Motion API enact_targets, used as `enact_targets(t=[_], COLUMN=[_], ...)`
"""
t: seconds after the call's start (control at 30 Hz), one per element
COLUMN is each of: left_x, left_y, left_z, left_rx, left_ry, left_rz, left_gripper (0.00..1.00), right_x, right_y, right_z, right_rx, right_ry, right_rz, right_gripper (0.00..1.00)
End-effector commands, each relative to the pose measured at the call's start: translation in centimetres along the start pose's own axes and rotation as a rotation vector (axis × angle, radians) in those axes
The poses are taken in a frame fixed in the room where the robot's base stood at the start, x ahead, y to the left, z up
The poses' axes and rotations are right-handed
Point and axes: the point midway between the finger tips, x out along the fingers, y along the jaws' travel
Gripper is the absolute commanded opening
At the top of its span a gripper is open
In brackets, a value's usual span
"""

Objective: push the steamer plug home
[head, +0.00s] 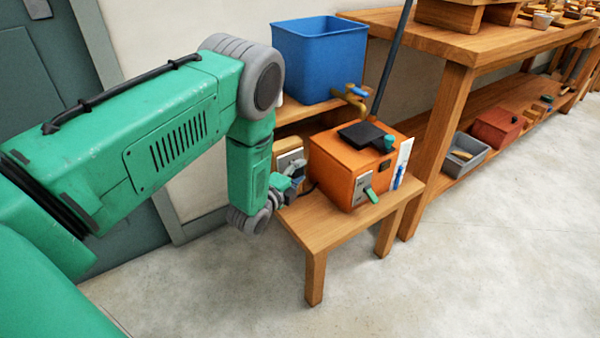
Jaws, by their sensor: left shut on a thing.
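The orange steamer box (340,170) stands on a small wooden bench (320,228), with a black lid piece (362,134) on top and a green lever on its front. My left gripper (292,180) is beside the box's left side, just below a pale socket plate (290,158). It is shut on the steamer plug, which the fingers mostly hide. A short dark cord shows between the gripper and the box. I cannot tell how far the plug sits in the socket. My right gripper is not in view.
A blue tank (318,58) with a brass tap stands on a wooden shelf behind the box. A dark pole (392,62) leans behind it. A wooden workbench (455,120) stands at right, with a grey bin (466,158) and a red box on its lower shelf. The floor in front is clear.

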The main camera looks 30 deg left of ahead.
Motion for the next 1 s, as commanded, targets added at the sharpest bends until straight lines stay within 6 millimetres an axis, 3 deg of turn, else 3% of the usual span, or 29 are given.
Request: enact_targets(t=[0.77,0.8,0.87,1.0], left_x=[0.38,0.38,0.38,0.37], left_y=[-0.07,-0.07,-0.07,-0.05], left_z=[0.91,0.91,0.92,0.89], left_rx=[0.001,0.002,0.002,0.001], left_ry=[-0.001,-0.001,-0.001,-0.001], left_rz=[-0.001,-0.001,-0.002,-0.001], left_gripper=[0.06,0.35,0.55,0.55], right_x=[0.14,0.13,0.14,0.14], right_y=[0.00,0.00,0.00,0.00], right_z=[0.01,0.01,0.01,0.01], right_rx=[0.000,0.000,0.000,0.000], right_ry=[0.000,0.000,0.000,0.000], right_rz=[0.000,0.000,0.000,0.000], right_gripper=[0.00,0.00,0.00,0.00])
